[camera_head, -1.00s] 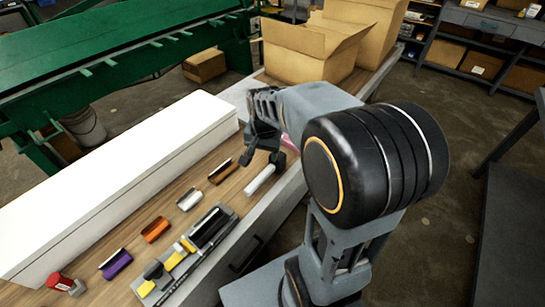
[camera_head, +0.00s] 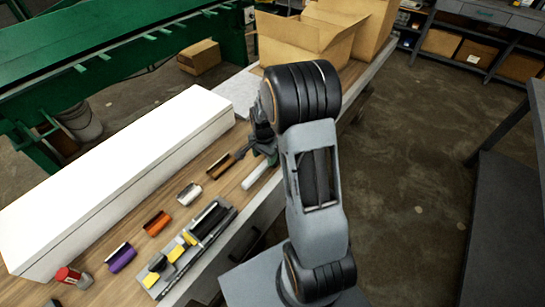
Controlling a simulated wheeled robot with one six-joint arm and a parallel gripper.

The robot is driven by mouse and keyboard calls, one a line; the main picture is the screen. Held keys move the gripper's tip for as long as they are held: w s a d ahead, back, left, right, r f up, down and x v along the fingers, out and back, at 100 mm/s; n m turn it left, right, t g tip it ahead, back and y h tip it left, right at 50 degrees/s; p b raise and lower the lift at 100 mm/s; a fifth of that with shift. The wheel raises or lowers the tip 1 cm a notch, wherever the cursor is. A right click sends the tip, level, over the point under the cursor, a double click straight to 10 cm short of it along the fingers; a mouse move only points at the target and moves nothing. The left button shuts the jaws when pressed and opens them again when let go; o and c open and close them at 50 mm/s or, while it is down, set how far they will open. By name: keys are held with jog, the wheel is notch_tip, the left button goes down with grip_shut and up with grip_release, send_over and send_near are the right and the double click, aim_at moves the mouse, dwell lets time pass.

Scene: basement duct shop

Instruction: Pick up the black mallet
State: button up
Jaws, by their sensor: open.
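I cannot pick out the black mallet for certain. A white cylinder, perhaps a handle (camera_head: 256,176), lies near the right edge of the wooden bench. A dark part adjoins its far end, partly hidden by my gripper, and I cannot tell whether it is the mallet's head. My gripper (camera_head: 244,152) is open, low over the bench just beyond and left of the white cylinder. Its fingertips are small and partly hidden in the picture, and nothing is visibly held.
A grey tray (camera_head: 226,222) holds black and yellow tools. Brown (camera_head: 220,167), white (camera_head: 189,193), orange (camera_head: 157,222) and purple (camera_head: 121,257) pieces line the bench. A long white box (camera_head: 120,180) lies along its left side. Cardboard boxes (camera_head: 300,45) stand at the far end.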

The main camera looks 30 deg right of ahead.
aim_at(265, 162)
jog(key=shift+w+f+p, duration=0.1)
jog(key=shift+f+p, duration=0.6)
jog(key=shift+f, duration=1.95)
grip_shut()
